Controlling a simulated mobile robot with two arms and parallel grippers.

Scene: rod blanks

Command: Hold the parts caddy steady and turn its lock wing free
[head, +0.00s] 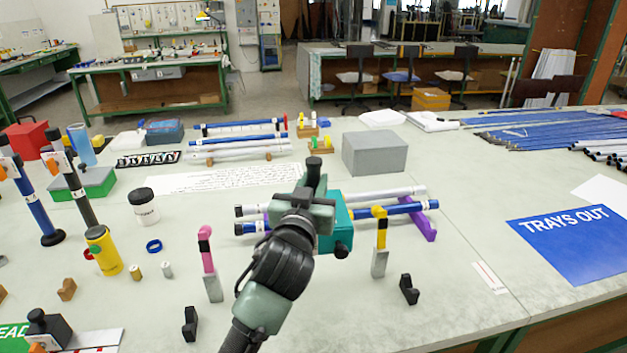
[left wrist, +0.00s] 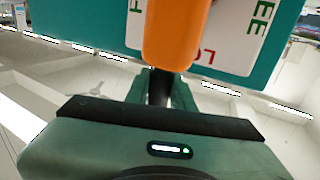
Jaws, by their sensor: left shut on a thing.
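The teal parts caddy (head: 327,241) stands on the bench in the middle of the head view, partly behind my left gripper. My left gripper (head: 312,184) is shut on a dark handle of the caddy; a black end shows above the fingers. In the left wrist view the fingers (left wrist: 158,88) close around a dark bar beneath the caddy's teal face (left wrist: 80,20). The orange lock wing (left wrist: 175,35) lies across a white label with partly hidden red and green letters. A black knob (head: 341,251) shows at the caddy's lower right. My right gripper is not in view.
Blue and silver rods (head: 405,208) lie on a purple rack behind the caddy. Upright pink (head: 207,257) and yellow (head: 380,242) pieces stand at its sides. A grey box (head: 375,153) stands behind. A blue "TRAYS OUT" sheet (head: 570,255) lies right.

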